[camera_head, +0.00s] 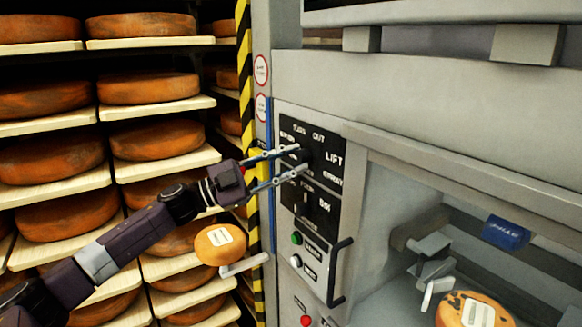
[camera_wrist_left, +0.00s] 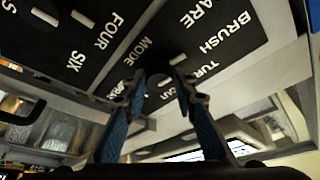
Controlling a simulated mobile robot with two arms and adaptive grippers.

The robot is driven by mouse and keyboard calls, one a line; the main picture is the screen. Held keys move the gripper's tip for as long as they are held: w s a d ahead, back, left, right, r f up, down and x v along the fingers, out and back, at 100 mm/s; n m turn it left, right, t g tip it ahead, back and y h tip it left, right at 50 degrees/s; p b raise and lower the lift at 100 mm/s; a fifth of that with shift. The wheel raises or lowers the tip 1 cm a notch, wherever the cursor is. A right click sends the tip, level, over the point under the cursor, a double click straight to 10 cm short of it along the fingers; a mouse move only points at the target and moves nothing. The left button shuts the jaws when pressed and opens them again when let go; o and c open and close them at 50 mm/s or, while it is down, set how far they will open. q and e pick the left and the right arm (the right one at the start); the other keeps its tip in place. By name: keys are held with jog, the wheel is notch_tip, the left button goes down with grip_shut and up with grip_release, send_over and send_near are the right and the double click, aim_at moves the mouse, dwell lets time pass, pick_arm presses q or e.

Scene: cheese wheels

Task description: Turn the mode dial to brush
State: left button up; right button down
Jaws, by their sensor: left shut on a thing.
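The mode dial (camera_wrist_left: 157,88) is a dark round knob on a black control panel (camera_wrist_left: 215,28). The words MODE, BRUSH and TURN show around it in the left wrist view. My left gripper (camera_wrist_left: 158,82) has one finger on each side of the dial and is shut on it. In the head view the left gripper (camera_head: 304,162) reaches in from the left to the upper part of the panel (camera_head: 318,190), and its fingers partly hide the dial. I cannot tell for sure which word the dial points at. My right gripper is not in view.
A second dial (camera_wrist_left: 45,17) with FOUR and SIX beside it is close by. Below the panel are a green button (camera_head: 296,238), a white button (camera_head: 295,261) and a black handle (camera_head: 338,272). Shelves of cheese wheels (camera_head: 150,88) stand left, and an open bay with a cheese wheel (camera_head: 450,307) lies right.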

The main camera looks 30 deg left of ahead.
pick_arm(q)
jog(key=shift+m+g, duration=0.4)
jog(key=shift+m, duration=0.9)
jog(key=shift+r, duration=0.1)
jog(key=o, duration=1.1)
jog(key=shift+w, duration=0.1)
jog(key=shift+v, duration=1.3)
jog(key=v, duration=0.9)
jog(key=shift+a, duration=0.2)
